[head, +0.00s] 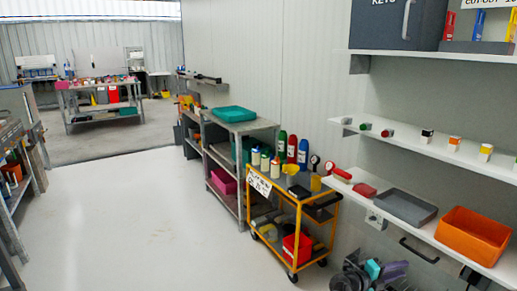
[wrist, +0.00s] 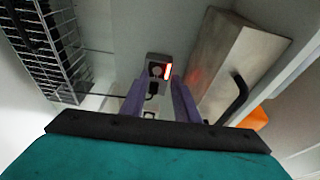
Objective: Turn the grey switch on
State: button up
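In the wrist view, a small grey wall box (wrist: 158,62) lies ahead, beyond my fingertips. It has a round dark part and a bright red-and-white lit strip on its right side. I cannot tell for certain whether this is the grey switch, or its exact position. My gripper (wrist: 158,88) has two purple fingers spread apart, with nothing held between them. The fingers appear short of the box, though contact is hard to judge. In the head view, a teal and dark part of my arm shows at the bottom, and a small wall fitting (head: 376,219) is under the shelf.
In the wrist view, a wire rack (wrist: 48,45) is at left and a pale box-like body with a black handle (wrist: 236,98) at right. In the head view, a shelf with an orange bin (head: 473,235) overhangs the wall; a yellow cart (head: 292,215) stands left.

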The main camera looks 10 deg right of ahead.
jog(key=w+a+f+n+t+y+p, duration=0.1)
jog(key=w+a+n+t+y+p, duration=0.35)
jog(key=a, duration=0.75)
jog(key=w+a+f+n+t+y+p, duration=0.1)
jog(key=w+a+n+t+y+p, duration=0.1)
jog(key=w+a+n+t+p, duration=0.7)
jog(key=s+a+f+n+g+y+p, duration=0.1)
jog(key=a+f+n+y, duration=0.35)
jog(key=a, duration=0.65)
jog(key=s+a+f+n+g+y+p, duration=0.15)
jog(key=a+f+n+y, duration=0.35)
jog(key=a, duration=0.6)
jog(key=s+a+f+n+g+y+p, duration=0.1)
jog(key=s+a+f+n+g+y, duration=0.1)
jog(key=s+a+f+n+g, duration=0.45)
jog(key=s+a+f+n+g+y+p, duration=0.1)
jog(key=s+a, duration=0.3)
jog(key=s, duration=0.5)
jog(key=s+d+n+g, duration=0.2)
jog(key=s+g, duration=0.2)
jog(key=s, duration=0.6)
jog(key=s+d+n+g+h, duration=0.1)
jog(key=s+n+g, duration=0.2)
jog(key=s, duration=0.7)
jog(key=shift+s+d+r+g, duration=0.35)
jog(key=shift+s+r+g, duration=0.1)
jog(key=shift+g, duration=0.7)
